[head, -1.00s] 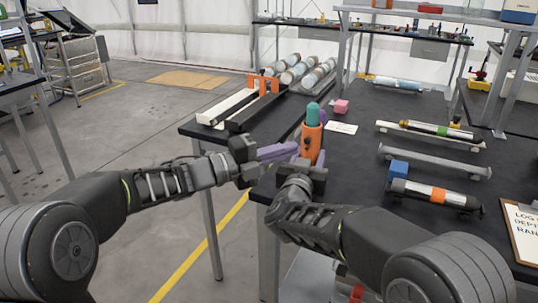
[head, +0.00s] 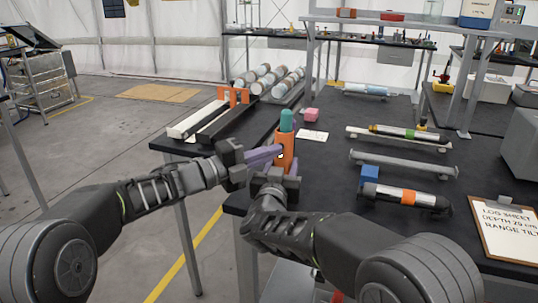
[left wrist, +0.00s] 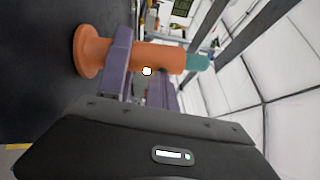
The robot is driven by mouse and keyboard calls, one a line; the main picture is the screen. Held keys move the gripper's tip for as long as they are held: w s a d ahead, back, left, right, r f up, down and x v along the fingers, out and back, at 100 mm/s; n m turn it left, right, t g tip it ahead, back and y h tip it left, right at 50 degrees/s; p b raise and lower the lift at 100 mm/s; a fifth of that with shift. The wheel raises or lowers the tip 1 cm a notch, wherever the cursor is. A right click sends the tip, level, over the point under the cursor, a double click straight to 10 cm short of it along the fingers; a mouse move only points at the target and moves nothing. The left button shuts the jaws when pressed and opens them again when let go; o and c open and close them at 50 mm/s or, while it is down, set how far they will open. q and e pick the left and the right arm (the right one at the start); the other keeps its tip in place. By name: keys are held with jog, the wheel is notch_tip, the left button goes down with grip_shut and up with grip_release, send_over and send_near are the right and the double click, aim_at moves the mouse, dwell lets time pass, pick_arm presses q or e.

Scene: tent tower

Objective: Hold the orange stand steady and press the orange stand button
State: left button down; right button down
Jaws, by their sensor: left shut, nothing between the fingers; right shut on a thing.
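The orange stand (head: 287,142) stands upright near the table's front left corner, with a teal rounded top (head: 286,120). It also shows, lying sideways, in the left wrist view (left wrist: 160,56), with a small white button (left wrist: 147,71) on its side. My right gripper (head: 281,172) is shut on the stand's lower part. My left gripper (head: 275,152) is shut and empty, its purple fingertips close to the stand's left side near the button. In the left wrist view its fingers (left wrist: 160,88) point at the button area; whether they touch cannot be told.
Long rails (head: 205,118) with an orange bracket lie at the back left.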

pick_arm(q)
jog(key=shift+a+f, duration=0.1)
jog(key=shift+f, duration=0.15)
pick_arm(e)
jog(key=shift+s+a+f, duration=0.1)
jog(key=shift+a+f, duration=0.05)
jog(key=shift+a, duration=0.15)
jog(key=shift+f, duration=0.1)
jog(key=shift+d, duration=0.1)
pick_arm(q)
jog(key=v, duration=1)
jog(key=shift+r, duration=0.3)
pick_arm(e)
jog(key=shift+d+f, duration=0.1)
jog(key=c, duration=1.2)
grip_release()
jog(key=shift+c, duration=0.2)
jog(key=o, duration=0.3)
jog(key=shift+o, duration=1.2)
jog(key=shift+r, duration=0.2)
